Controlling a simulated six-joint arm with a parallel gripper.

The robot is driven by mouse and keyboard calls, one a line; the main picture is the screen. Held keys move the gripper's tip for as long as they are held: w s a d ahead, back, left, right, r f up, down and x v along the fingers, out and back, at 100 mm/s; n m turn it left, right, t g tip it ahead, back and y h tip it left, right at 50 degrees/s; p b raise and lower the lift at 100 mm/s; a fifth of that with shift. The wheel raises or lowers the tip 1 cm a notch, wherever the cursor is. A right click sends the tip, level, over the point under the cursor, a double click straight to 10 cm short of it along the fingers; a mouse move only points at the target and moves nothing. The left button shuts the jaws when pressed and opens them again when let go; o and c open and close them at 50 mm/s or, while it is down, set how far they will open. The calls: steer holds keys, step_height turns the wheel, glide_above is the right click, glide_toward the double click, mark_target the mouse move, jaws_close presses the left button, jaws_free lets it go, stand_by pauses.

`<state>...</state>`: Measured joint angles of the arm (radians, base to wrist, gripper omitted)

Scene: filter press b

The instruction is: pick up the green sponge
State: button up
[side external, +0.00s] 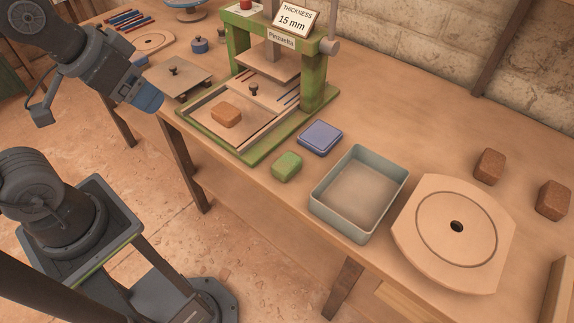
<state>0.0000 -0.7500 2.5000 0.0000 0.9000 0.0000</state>
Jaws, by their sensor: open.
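The green sponge (287,166) is a small rounded block lying on the wooden table near its front edge, between the press and the grey-green tray. It is fully in view, with nothing on it. My gripper (148,97) is at the upper left, above the table's left front edge, well apart from the sponge. It is open, and I see nothing held in it.
The green press (316,80) stands behind the sponge, with a brown block (226,114) on its base. A blue-purple flat box (320,138) lies beside the sponge. The open tray (328,215), a round-grooved wooden board (420,230) and two brown blocks (489,166) (552,200) are to the right.

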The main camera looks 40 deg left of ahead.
steer(key=o, duration=0.6)
steer(key=shift+c, duration=0.2)
steer(key=m+g+y, duration=0.3)
steer(key=m+g, duration=0.2)
steer(key=m, duration=0.9)
glide_above(288, 162)
steer(key=s, duration=0.3)
step_height(288, 162, down, 8)
steer(key=w+d+f+m+y, duration=0.1)
steer(key=w+d+f+m, duration=0.3)
steer(key=f, duration=0.4)
steer(key=shift+g, duration=0.3)
steer(key=x, duration=0.9)
steer(key=s+x, duration=0.1)
steer(key=x, duration=0.4)
steer(key=shift+d, duration=0.2)
